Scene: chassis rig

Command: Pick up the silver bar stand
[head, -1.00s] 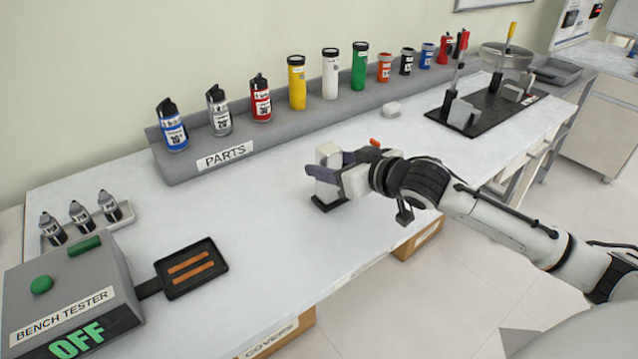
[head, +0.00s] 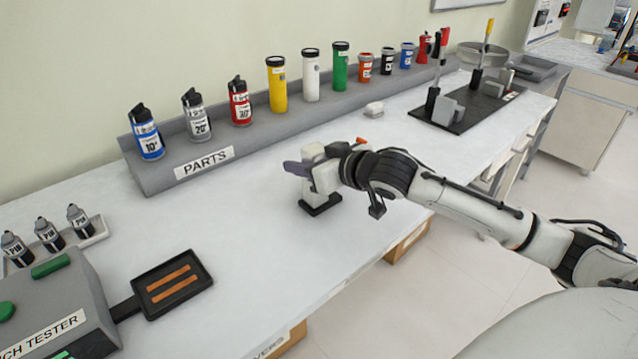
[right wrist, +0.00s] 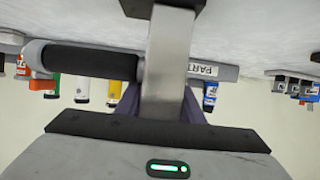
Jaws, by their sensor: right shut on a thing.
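The silver bar stand (head: 320,207) has a dark rectangular base and a pale upright column. It stands upright at the middle of the bench, near the front edge. My right gripper (head: 303,168), with purple fingers, reaches in from the right and is shut on its column above the base. In the right wrist view the flat silver bar (right wrist: 168,60) runs between the purple fingers, with its dark base at the top edge. I cannot tell whether the base touches the bench. My left gripper is not in view.
A grey PARTS rack (head: 160,178) with several bottles and canisters runs along the back. A bench tester (head: 60,310) and its black tray (head: 172,284) are at the left. A small white block (head: 374,109) and a black mat (head: 455,118) lie at the right.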

